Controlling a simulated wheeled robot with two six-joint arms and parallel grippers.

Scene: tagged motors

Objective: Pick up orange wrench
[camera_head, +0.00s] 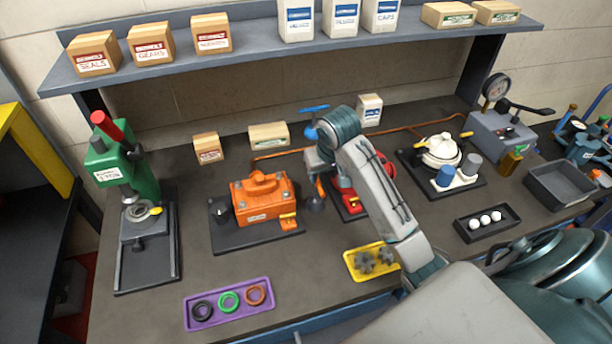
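My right gripper (316,196) points down over the middle of the bench, between the orange motor housing and a red unit. Its fingers are small and partly hidden by my arm, so I cannot tell whether they are open or shut. A small orange piece (319,187) shows right at the fingers. It may be part of the orange wrench, but it is too small to be sure, and I cannot tell whether it is held. No other clear wrench shape shows. My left gripper is not in view.
An orange motor housing (262,197) sits left of the gripper; a red unit (352,203) is partly hidden behind my arm. A green press (124,165) stands left. A purple ring tray (228,303) and yellow gear tray (351,263) lie in front. A shelf (250,52) overhangs the back.

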